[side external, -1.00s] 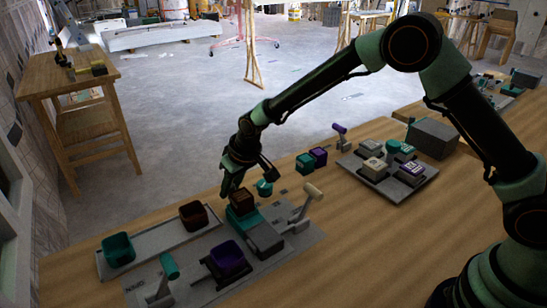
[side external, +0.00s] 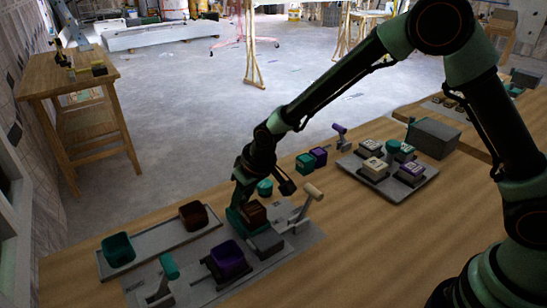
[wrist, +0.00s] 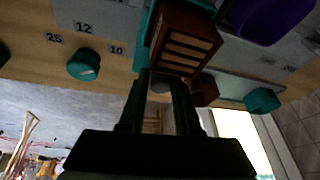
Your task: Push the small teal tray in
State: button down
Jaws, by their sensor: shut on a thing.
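The small teal tray (side external: 235,217) sits at the open end of a grey housing (side external: 267,243) and carries a brown slotted block (side external: 253,212). In the wrist view the block (wrist: 186,38) stands just beyond my fingertips, with a strip of the teal tray (wrist: 146,38) beside it. My gripper (side external: 240,203) is down at the tray's outer end. In the wrist view my gripper (wrist: 161,82) is closed around a small greyish knob at the tray's end. The fingers and block partly hide this contact.
A purple bin (side external: 229,258), a teal lever (side external: 168,266) and a beige-handled lever (side external: 313,191) stand close by. A teal knob (side external: 265,187) is behind the tray. Teal (side external: 117,250) and brown (side external: 193,216) bins stand at left.

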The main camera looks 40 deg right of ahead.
aim_at(253, 205)
jog(key=shift+s+a, duration=0.1)
jog(key=shift+s, duration=2.1)
jog(key=c, duration=0.7)
grip_release()
jog(key=shift+o, duration=0.2)
jog(key=shift+r, duration=0.25)
jog(key=v, duration=1.1)
jog(key=shift+d+r, duration=0.2)
jog(key=shift+r, duration=0.1)
jog(key=shift+s, duration=0.15)
